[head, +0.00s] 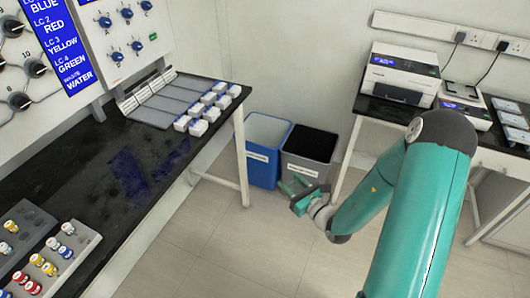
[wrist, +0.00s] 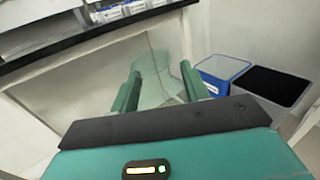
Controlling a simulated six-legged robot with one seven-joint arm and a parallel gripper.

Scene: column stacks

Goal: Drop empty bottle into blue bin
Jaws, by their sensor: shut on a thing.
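My gripper (wrist: 160,82) is shut on a clear, see-through bottle (wrist: 155,88), which shows faintly between the two green fingers in the wrist view. In the head view my gripper (head: 291,194) is in front of the bins and low over the floor side, and the bottle cannot be made out there. The blue bin (head: 263,173) stands on the floor between the two benches, open at the top with a white label. In the wrist view the blue bin (wrist: 222,68) is to the right of and beyond the fingers. The part of it I see inside looks empty.
A grey bin with a black inside (head: 304,167) stands right beside the blue bin. The black-topped bench (head: 100,160) with racks of vials is at left. A second bench (head: 385,108) with instruments is at right. Floor in front of the bins is clear.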

